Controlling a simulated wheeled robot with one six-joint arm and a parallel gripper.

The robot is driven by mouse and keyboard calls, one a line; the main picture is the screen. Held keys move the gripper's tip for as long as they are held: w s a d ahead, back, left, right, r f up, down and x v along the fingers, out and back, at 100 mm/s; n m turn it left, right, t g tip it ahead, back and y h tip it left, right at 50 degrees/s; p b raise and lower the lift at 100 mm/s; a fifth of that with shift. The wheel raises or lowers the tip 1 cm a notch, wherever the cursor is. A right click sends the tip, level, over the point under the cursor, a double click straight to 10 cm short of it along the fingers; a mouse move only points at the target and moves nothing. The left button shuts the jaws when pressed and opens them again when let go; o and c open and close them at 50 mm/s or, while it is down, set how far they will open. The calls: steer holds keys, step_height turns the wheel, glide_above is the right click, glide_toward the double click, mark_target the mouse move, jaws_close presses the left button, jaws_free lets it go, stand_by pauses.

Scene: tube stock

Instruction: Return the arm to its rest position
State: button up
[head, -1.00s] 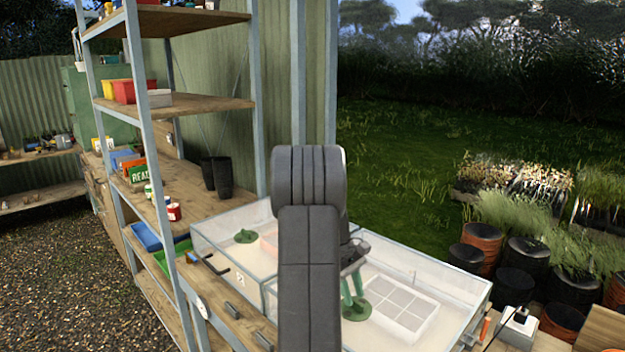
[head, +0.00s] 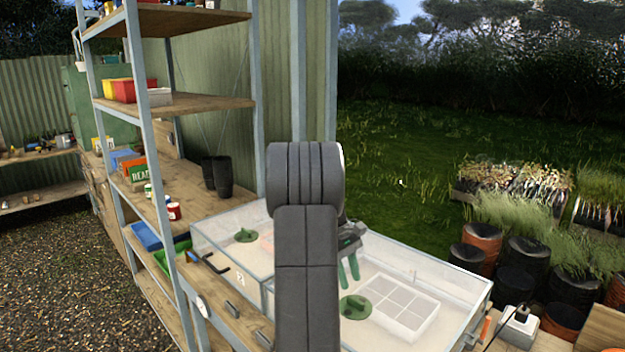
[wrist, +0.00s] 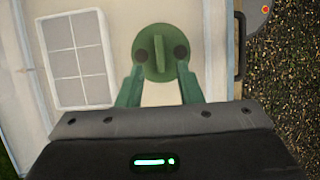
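My gripper (head: 349,272) has two green fingers that stand apart with nothing held between them. It hangs above the right-hand glass-sided box, and my dark arm covers part of the view. Below the fingertips a round green disc with a raised grip bar (head: 355,307) lies in the box. In the wrist view the disc (wrist: 160,52) shows between and beyond the open fingers (wrist: 161,70), with its bar pointing along the gap. The fingertips appear clear of the disc.
A white grid tray (head: 405,305) lies right of the green disc. Another green disc (head: 246,236) lies in the left box. A tall shelf rack (head: 178,106) stands at left, with two black pots (head: 217,177). Potted plants (head: 530,250) stand at right. Open grass lies behind.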

mark_target(356, 299)
steer(key=v, duration=0.8)
steer(key=p+x, duration=0.1)
steer(key=x, duration=1.2)
steer(key=shift+s+d+f, duration=0.1)
steer(key=shift+s+f, duration=0.05)
steer(key=shift+f, duration=0.15)
steer(key=shift+f+n+b, duration=0.25)
steer(key=shift+n+b, duration=0.2)
steer(key=shift+n, duration=0.05)
steer(key=shift+r+n+t+h+b, duration=0.1)
steer(key=shift+n+t+h+b, duration=0.35)
steer(key=shift+n, duration=0.55)
steer(key=shift+n+t+b, duration=0.35)
steer(key=shift+n+b, duration=0.3)
steer(key=shift+n, duration=0.45)
steer(key=n+t+b, duration=0.1)
steer(key=n, duration=0.2)
steer(key=shift+s+h+b, duration=0.15)
steer(key=shift+h+b, duration=0.15)
steer(key=shift+h, duration=0.05)
steer(key=shift+r, duration=0.25)
